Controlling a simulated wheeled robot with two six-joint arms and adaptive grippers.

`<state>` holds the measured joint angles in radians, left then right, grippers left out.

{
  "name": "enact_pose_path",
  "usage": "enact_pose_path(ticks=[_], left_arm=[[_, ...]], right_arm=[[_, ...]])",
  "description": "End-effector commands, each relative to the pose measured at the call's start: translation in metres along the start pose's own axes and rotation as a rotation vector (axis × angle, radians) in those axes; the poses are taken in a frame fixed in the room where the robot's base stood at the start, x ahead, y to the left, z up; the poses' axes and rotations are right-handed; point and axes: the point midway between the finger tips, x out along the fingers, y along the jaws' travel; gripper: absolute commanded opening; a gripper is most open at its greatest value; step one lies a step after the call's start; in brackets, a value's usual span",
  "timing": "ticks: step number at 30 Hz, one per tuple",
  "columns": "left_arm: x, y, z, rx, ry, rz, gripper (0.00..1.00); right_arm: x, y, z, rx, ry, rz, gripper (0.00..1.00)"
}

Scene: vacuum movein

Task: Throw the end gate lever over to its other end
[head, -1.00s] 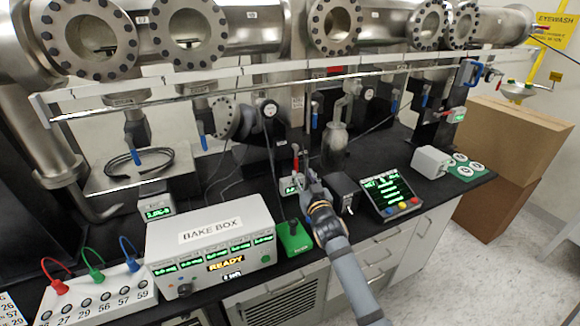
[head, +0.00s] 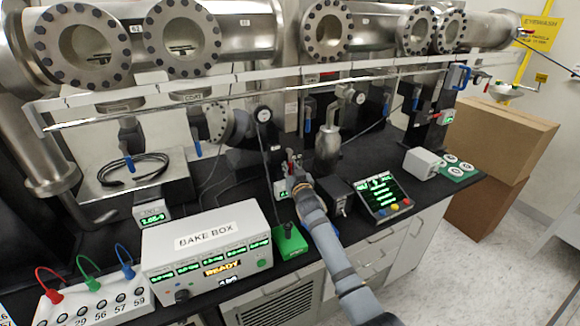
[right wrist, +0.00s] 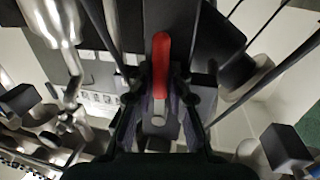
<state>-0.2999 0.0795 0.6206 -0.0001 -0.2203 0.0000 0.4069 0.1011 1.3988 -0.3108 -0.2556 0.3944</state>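A red-handled lever (head: 290,161) stands upright on a small unit with a green display, near the middle of the black bench. My right gripper (head: 294,178) is right at this lever. In the right wrist view the red lever handle (right wrist: 161,66) lies between the two fingers of my right gripper (right wrist: 160,103), with its bare metal stem below. The fingers are apart, with a visible space on each side of the lever, so the gripper is open. The foot of the lever is partly hidden by the gripper in the head view. My left gripper is not in view.
A bake box (head: 206,250) and a green block (head: 290,242) stand left of my right arm. A dark box (head: 338,195) and a display panel with coloured buttons (head: 378,195) stand close on its right. A metal rail (head: 250,83) and flanged pipes run above the bench.

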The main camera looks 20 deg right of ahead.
Motion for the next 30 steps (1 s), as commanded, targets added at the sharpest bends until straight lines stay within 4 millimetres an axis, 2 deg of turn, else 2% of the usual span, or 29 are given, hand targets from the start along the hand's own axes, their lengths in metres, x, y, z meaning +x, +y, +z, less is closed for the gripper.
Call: enact_pose_path(ticks=[1,3,19,30], left_arm=[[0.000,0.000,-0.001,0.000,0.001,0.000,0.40],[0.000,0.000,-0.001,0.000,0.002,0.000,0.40],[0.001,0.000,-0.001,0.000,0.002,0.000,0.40],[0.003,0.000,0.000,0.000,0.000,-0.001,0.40]], right_arm=[[0.000,0.000,0.000,0.000,0.000,0.000,0.06],[0.000,0.000,0.000,0.000,0.000,0.000,0.00],[-0.001,-0.001,0.001,0.019,-0.004,0.000,0.00],[-0.003,-0.013,0.001,0.231,-0.049,0.000,0.00]])
